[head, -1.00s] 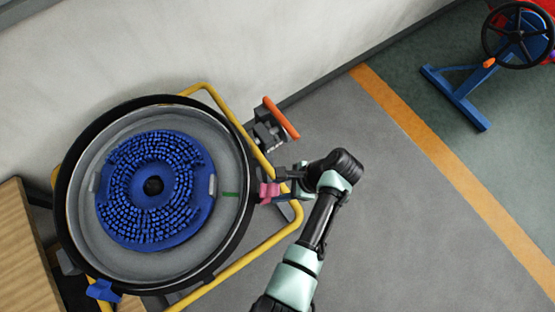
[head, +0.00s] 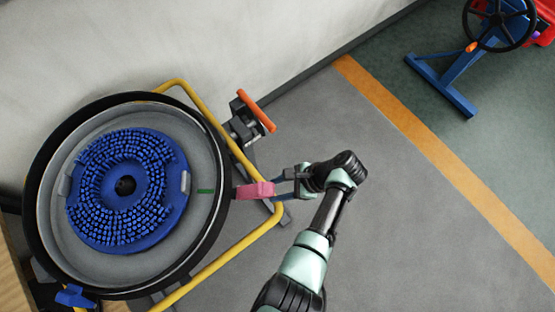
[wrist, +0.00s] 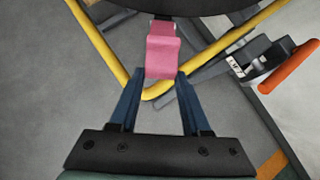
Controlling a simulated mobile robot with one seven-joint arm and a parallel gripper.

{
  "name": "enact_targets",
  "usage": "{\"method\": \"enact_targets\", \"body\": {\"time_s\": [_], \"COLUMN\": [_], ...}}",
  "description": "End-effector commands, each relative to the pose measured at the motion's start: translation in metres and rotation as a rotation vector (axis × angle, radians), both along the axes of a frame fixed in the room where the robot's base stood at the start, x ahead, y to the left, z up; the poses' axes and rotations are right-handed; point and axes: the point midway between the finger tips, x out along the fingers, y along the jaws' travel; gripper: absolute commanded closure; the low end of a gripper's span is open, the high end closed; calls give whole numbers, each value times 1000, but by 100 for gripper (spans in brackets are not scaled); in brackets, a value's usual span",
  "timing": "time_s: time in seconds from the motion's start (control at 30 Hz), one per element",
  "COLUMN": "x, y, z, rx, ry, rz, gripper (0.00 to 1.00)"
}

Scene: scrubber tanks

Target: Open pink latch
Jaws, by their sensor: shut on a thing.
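The pink latch (head: 254,190) is on the right side of the round tank (head: 205,225), outside the black rim, and sticks outward. In the wrist view the pink latch (wrist: 161,52) hangs below the dark rim, with its free end between my fingertips. My gripper (head: 277,188) reaches it from the right, with its blue fingers on either side of the latch's outer end. My gripper also shows in the wrist view (wrist: 159,76), shut on the latch. The far faces of the latch are hidden.
A yellow tube frame (head: 235,250) surrounds the tank and passes under the latch. A clamp with an orange handle (head: 256,110) stands just above. A blue latch (head: 75,297) is at the tank's lower left. The grey floor (head: 410,220) to the right is clear.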

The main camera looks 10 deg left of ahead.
Motion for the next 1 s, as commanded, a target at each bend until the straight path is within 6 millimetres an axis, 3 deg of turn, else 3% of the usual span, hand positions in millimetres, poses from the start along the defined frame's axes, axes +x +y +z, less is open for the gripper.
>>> {"method": "enact_targets", "body": {"time_s": [0.03,0.5,0.53,0.67,0.7,1.0], "x": [-1,-4,-4,-3,-3,-2], "y": [-5,-5,-5,-4,-4,-3], "z": [-8,-10,-10,-9,-9,-7], "rx": [-17,-17,-17,-15,-15,-13], "ry": [1,5,5,5,4,2], "rz": [-7,-7,-7,-6,-6,-4], "gripper": [100,100,49,26,22,22]}}
